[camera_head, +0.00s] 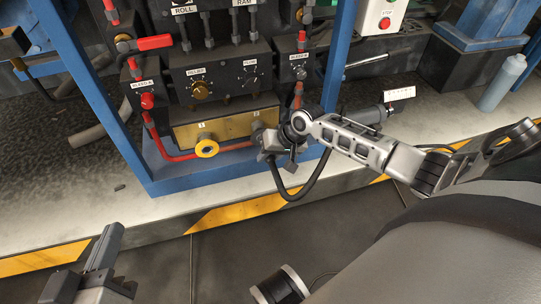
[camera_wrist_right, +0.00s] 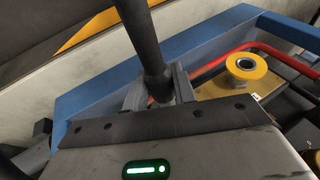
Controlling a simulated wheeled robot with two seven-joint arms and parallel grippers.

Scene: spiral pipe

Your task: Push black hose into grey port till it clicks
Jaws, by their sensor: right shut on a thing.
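The black hose (camera_head: 312,186) hangs in a loop below my right gripper (camera_head: 270,143). The right gripper is shut on the hose, just in front of the right end of the yellow panel. In the right wrist view the hose (camera_wrist_right: 147,42) runs between the two fingers (camera_wrist_right: 158,92). A grey fitting (camera_head: 257,127), seemingly the grey port, shows beside the gripper on the yellow panel. The gripper partly covers it, and I cannot tell whether the hose end is in it. My left gripper (camera_head: 104,262) is low at the left, away from the panel; its jaw opening is unclear.
A yellow ring port (camera_head: 207,148) sits left of the grey fitting, and shows in the right wrist view (camera_wrist_right: 245,66). A red hose (camera_head: 178,157) runs below the panel. The blue frame (camera_head: 165,184) borders it. The floor (camera_head: 215,255) in front is largely clear.

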